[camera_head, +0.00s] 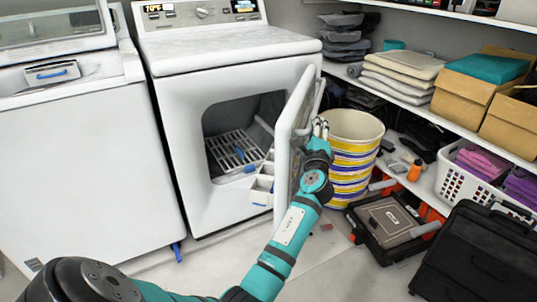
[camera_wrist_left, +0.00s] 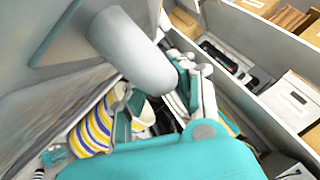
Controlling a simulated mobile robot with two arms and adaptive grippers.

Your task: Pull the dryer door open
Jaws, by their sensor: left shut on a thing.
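The white dryer (camera_head: 225,60) stands at the centre of the head view. Its door (camera_head: 292,115) is swung wide open to the right, seen nearly edge-on. The dark opening (camera_head: 238,135) with a slatted rack inside is exposed. My left gripper (camera_head: 321,128) is at the outer side of the door, near its free edge. In the left wrist view the gripper (camera_wrist_left: 165,95) is shut around the pale rounded door handle (camera_wrist_left: 128,38). The exact finger contact is partly hidden by the handle. My right gripper is not in view.
A striped bin (camera_head: 352,150) stands close behind the gripper. A toolbox (camera_head: 390,225) and a black case (camera_head: 480,255) lie on the floor at right. Shelves with boxes (camera_head: 475,85) and a white basket (camera_head: 465,180) line the right. A washer (camera_head: 85,170) is left.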

